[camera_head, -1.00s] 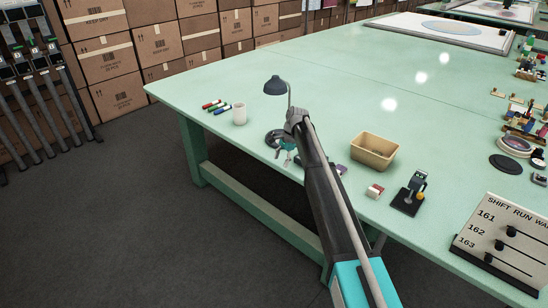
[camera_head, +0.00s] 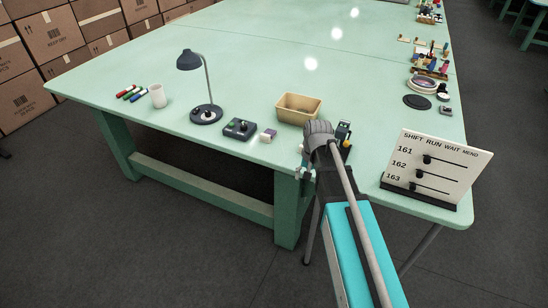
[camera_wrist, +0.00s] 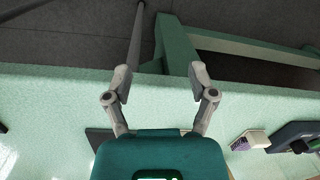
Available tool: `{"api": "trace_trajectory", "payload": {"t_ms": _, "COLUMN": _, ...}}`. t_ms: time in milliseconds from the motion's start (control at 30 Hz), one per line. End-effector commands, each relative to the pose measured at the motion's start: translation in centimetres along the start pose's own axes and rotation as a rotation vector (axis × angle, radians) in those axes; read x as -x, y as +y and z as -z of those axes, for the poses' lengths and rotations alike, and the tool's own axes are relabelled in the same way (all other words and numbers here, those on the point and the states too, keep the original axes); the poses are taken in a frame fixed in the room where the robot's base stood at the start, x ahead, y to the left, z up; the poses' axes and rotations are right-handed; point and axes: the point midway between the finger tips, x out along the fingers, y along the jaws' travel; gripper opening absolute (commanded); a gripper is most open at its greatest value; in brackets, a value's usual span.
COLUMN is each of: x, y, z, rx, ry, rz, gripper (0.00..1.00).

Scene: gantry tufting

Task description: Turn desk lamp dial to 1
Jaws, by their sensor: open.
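The dark desk lamp (camera_head: 190,60) stands upright on the green table, left of the middle in the head view. Its round base (camera_head: 206,115) carries small knobs near the front; their setting is too small to read. My gripper (camera_head: 304,174) is at the table's front edge, well to the right of the lamp and partly hidden by my wrist. In the wrist view my gripper (camera_wrist: 160,80) is open, with nothing between its fingers. The lamp does not show clearly in the wrist view.
A dark control box (camera_head: 239,128) and a small pale block (camera_head: 268,135) lie between lamp and arm. Behind my arm is a tan bin (camera_head: 299,107). A slider board (camera_head: 433,163) stands right.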

Motion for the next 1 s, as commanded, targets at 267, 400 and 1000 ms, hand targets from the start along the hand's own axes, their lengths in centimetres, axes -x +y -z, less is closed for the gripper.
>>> {"api": "trace_trajectory", "payload": {"t_ms": 267, "x": 0.1, "y": 8.7, "z": -7.5, "rx": 0.123, "ry": 0.048, "rz": -0.058, "gripper": 0.73}}
{"api": "trace_trajectory", "payload": {"t_ms": 400, "x": 0.1, "y": 10.3, "z": -8.9, "rx": 0.156, "ry": 0.057, "rz": -0.074, "gripper": 0.73}}
{"api": "trace_trajectory", "payload": {"t_ms": 1000, "x": 0.1, "y": 10.7, "z": -9.0, "rx": 0.166, "ry": 0.059, "rz": -0.079, "gripper": 0.57}}
